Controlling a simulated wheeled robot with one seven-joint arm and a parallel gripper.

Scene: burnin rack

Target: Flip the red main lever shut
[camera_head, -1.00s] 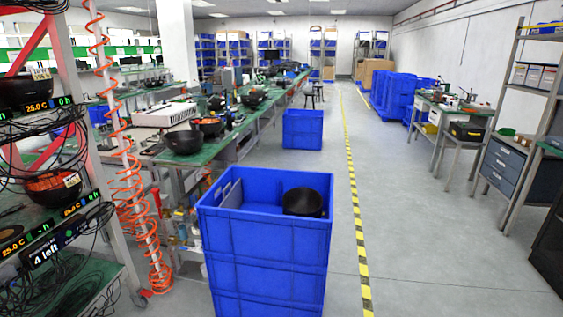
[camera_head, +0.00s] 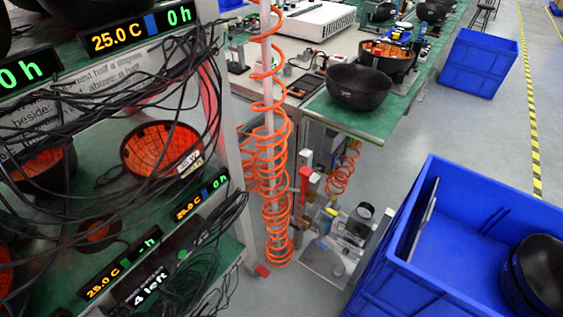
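I cannot make out a red main lever for certain. A small red upright part (camera_head: 304,184) shows among the equipment under the green bench, right of the orange coiled hose; I cannot tell whether it is a lever. A small red piece (camera_head: 262,271) lies at the foot of the rack post. The burn-in rack (camera_head: 232,130) fills the left side, with black cables, displays reading 25.0 C and 0 h, and a "4 left" panel (camera_head: 150,287). My gripper is not in view.
An orange coiled hose (camera_head: 275,190) hangs beside the rack. A blue crate (camera_head: 385,270) holding black bowls stands at the lower right. A green bench (camera_head: 375,128) with a black bowl (camera_head: 358,87) is behind. Grey floor is clear between the two blue crates.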

